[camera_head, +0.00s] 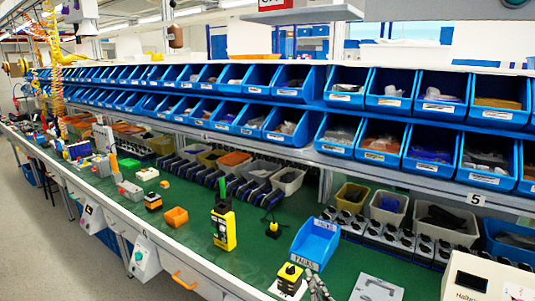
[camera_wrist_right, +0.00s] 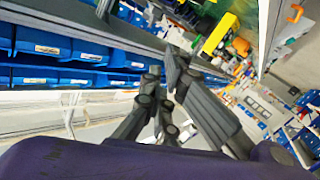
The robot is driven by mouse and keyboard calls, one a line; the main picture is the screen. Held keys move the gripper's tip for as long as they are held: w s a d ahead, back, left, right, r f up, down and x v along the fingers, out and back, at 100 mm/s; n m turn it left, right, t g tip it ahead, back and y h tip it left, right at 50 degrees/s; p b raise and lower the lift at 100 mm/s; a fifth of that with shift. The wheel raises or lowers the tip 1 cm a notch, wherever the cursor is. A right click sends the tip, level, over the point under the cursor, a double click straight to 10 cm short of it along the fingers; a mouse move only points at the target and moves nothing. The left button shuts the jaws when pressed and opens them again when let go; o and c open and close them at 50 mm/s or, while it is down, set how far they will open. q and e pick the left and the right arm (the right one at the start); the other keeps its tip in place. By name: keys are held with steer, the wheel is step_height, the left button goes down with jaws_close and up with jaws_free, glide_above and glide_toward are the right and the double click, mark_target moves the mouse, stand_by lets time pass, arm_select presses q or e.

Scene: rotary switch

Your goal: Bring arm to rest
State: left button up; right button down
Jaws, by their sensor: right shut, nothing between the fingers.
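A small yellow and black device (camera_head: 290,273), perhaps the rotary switch, stands on a white base at the front of the green workbench (camera_head: 190,205). My right gripper (camera_head: 316,283) shows at the bottom edge of the head view, just right of this device. I cannot tell whether they touch. In the right wrist view the dark fingers of my right gripper (camera_wrist_right: 170,75) are shut and hold nothing. My left gripper is out of view.
A blue tray (camera_head: 315,243) stands just behind my right gripper. Blue bin racks (camera_head: 340,148) line the back. A beige box (camera_head: 470,278) stands at front right.

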steer(key=s+d+f+m+g+h, duration=0.1)
steer(key=s+d+f+m+g, duration=0.15)
steer(key=s+f, duration=0.7)
steer(key=s+d+f+m+g, duration=0.1)
steer(key=s+d+f+g, duration=0.15)
steer(key=s+f, duration=0.7)
steer(key=s+d+f+g, duration=0.1)
steer(key=s+f, duration=0.4)
steer(key=s, duration=0.3)
steer(key=s+d+f+m+g+h+p, duration=0.1)
steer(key=s+f, duration=0.3)
steer(key=s, duration=0.4)
steer(key=shift+s+d+f+g, duration=0.3)
steer(key=shift+d+f+g, duration=0.1)
steer(key=shift+g, duration=0.3)
